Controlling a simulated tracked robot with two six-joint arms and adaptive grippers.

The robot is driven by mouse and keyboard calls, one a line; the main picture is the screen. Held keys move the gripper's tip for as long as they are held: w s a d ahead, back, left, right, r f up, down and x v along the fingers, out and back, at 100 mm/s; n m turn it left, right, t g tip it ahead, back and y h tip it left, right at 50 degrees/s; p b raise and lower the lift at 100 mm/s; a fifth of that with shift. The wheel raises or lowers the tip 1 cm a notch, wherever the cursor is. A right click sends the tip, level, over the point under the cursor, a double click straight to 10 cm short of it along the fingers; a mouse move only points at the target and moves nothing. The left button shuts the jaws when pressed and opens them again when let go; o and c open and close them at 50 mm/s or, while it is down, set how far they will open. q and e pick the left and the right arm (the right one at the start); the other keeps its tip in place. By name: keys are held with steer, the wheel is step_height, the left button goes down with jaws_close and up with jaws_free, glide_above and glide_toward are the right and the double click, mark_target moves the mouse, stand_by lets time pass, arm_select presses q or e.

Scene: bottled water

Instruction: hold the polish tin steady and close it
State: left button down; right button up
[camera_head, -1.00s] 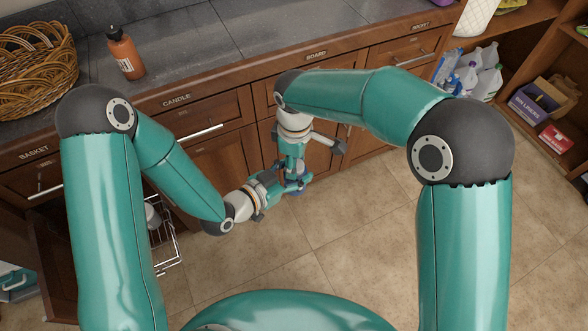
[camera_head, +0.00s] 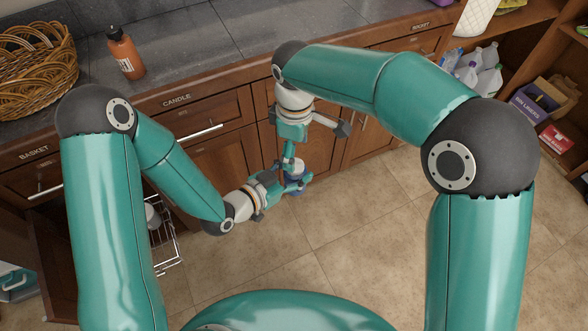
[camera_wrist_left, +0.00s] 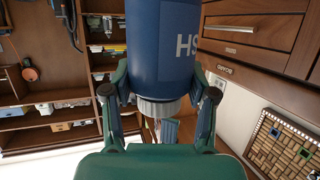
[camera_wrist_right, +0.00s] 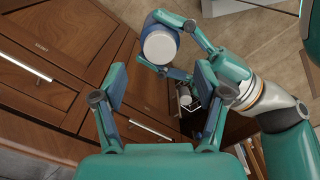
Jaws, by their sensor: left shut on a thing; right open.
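The polish tin (camera_wrist_left: 165,45) is a blue cylinder with pale lettering and a ribbed grey cap (camera_wrist_left: 160,108). My left gripper (camera_head: 286,184) is shut on the tin, with its fingers on both sides near the cap in the left wrist view. The tin's pale round top (camera_head: 297,167) faces up in the head view. In the right wrist view this top (camera_wrist_right: 159,47) lies beyond the fingertips of my open, empty right gripper (camera_wrist_right: 166,88). My right gripper is above the tin and apart from it. How tightly the cap sits cannot be told.
Wooden drawers and a grey counter (camera_head: 240,50) run behind the arms. A brown bottle (camera_head: 125,53) and a wicker basket (camera_head: 35,70) stand on the counter. A wire rack (camera_head: 163,245) juts out at lower left. The tiled floor (camera_head: 350,240) is clear.

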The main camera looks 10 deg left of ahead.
step_height(320, 180, up, 6)
steer(key=shift+r, duration=0.25)
steer(key=w+d+f+m+t+y, duration=0.1)
steer(key=w+d+f+m+y, duration=0.1)
steer(key=d+f+m, duration=0.45)
steer(key=w+d+f+m+t+y, duration=0.2)
steer(key=f+m, duration=0.2)
steer(key=f, duration=0.6)
steer(key=s+d+f+m+g, duration=0.1)
steer(key=s+d+f+m, duration=0.2)
steer(key=s+f, duration=0.5)
steer(key=s+d+f+m+g, duration=0.1)
steer(key=s+d+f+m, duration=0.2)
steer(key=s, duration=1.1)
step_height(320, 180, down, 6)
steer(key=shift+d+r+m, duration=0.1)
steer(key=shift+d+m, duration=0.25)
steer(key=shift+d, duration=0.65)
steer(key=shift+w, duration=0.1)
